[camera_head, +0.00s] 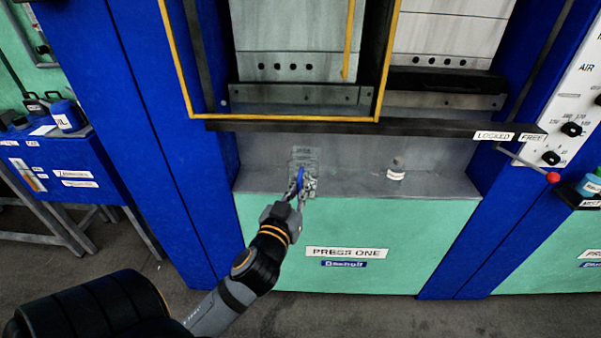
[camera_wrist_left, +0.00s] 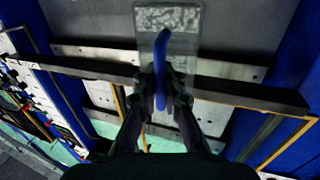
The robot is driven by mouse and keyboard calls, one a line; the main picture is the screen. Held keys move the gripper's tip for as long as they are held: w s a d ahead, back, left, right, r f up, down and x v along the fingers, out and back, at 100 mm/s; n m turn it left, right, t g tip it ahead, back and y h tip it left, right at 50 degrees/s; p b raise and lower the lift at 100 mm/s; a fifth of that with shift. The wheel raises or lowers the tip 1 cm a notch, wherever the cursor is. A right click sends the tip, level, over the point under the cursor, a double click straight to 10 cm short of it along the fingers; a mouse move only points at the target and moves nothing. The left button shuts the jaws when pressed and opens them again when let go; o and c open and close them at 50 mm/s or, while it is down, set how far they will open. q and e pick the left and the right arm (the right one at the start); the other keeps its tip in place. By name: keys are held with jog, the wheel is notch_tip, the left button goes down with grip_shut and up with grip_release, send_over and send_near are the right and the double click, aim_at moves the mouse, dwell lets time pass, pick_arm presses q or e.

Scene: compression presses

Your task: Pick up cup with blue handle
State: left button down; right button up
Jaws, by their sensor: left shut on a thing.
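The cup (camera_head: 304,157) looks grey and see-through and has a blue handle (camera_head: 300,178). It is at the press ledge, below the yellow-framed opening; I cannot tell whether it touches the ledge. My left gripper (camera_head: 301,188) is shut on the cup's blue handle, on the near side of the cup. In the left wrist view the clear cup (camera_wrist_left: 188,22) is straight ahead, with the blue handle (camera_wrist_left: 162,50) running down between the fingers (camera_wrist_left: 161,88). The fingers hide part of the handle and of the cup's lower part. My right gripper does not show.
The grey press ledge (camera_head: 345,181) is mostly clear, with a small clear bottle (camera_head: 396,169) to the right. A dark bar (camera_head: 350,127) crosses above the ledge. Blue press posts (camera_head: 170,130) flank it. A red-tipped lever (camera_head: 552,177) sticks out at right. A blue table (camera_head: 70,165) stands at left.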

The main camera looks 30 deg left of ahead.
pick_arm(q)
jog(key=shift+s+d+p, duration=0.45)
jog(key=shift+s+p, duration=0.25)
jog(key=shift+s, duration=0.1)
jog(key=shift+s+d+p, duration=0.45)
jog(key=shift+s+p, duration=0.25)
jog(key=shift+s, duration=0.1)
jog(key=shift+s+d, duration=0.1)
